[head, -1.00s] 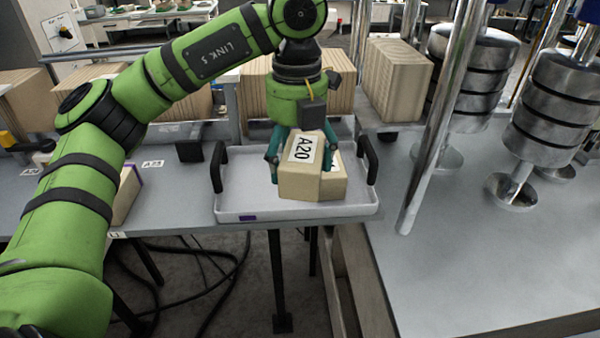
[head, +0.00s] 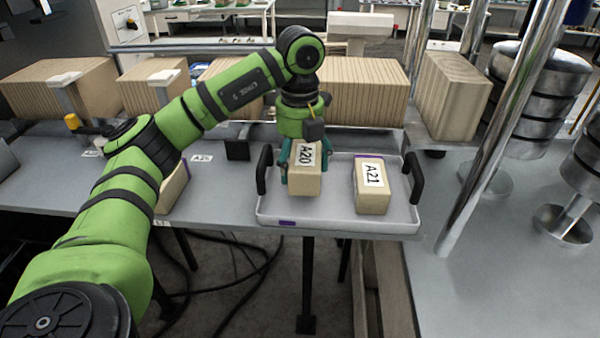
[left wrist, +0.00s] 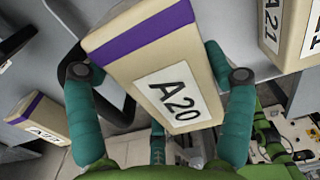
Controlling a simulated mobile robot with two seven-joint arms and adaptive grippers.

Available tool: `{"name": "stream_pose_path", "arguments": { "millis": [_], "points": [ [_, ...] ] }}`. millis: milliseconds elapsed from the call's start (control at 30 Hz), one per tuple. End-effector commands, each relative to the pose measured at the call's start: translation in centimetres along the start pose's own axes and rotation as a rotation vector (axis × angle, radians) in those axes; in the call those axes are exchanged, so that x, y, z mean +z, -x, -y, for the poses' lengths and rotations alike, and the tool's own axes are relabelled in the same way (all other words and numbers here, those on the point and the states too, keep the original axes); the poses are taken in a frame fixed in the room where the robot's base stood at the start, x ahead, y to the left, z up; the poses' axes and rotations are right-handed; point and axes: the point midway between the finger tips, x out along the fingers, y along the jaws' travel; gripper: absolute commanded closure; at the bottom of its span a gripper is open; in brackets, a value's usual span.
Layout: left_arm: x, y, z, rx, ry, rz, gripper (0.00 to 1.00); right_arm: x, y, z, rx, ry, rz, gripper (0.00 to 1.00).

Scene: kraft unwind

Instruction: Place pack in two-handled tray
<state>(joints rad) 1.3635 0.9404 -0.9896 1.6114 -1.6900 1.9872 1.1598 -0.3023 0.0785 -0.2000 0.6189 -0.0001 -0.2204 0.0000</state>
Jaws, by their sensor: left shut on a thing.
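The pack labelled A20 (head: 305,178) is a tan block with a white label, and it also shows in the left wrist view (left wrist: 140,52) with a purple stripe. My left gripper (head: 303,166) is shut on it, a finger on each side. The pack is over the left half of the white two-handled tray (head: 335,217); I cannot tell whether it touches the tray floor. A second pack, A21 (head: 372,200), sits in the right half of the tray, apart from A20. My right gripper is not in view.
The tray has black upright handles at its left (head: 264,170) and right (head: 413,178) ends. Another pack (head: 173,188) stands on the table left of the tray, partly behind my arm. Tan ribbed blocks (head: 360,88) line the back. A metal post (head: 490,150) rises at right.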

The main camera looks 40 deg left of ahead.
Motion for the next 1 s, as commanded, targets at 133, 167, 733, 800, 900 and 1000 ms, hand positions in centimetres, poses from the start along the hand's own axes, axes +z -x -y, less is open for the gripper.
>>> {"name": "stream_pose_path", "arguments": {
  "millis": [133,167,733,800,900,1000],
  "points": [
    [-0.1,-1.9,-0.1,0.003,-0.001,-0.004,0.61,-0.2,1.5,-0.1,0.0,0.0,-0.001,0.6],
    [-0.1,-2.3,-0.1,0.003,-0.001,-0.003,0.61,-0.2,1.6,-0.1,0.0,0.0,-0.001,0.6],
    [-0.1,-3.8,0.0,0.0,-0.001,-0.001,0.0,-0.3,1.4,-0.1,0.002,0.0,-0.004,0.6],
    [-0.1,-3.8,0.0,0.0,-0.001,-0.001,0.0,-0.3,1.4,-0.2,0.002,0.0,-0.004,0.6],
    [-0.1,-3.8,0.0,0.0,-0.001,-0.001,0.0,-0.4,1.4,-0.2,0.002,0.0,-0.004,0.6],
    [-0.1,-3.8,0.0,0.0,-0.001,-0.001,0.0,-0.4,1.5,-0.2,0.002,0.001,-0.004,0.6]
  ]
}}
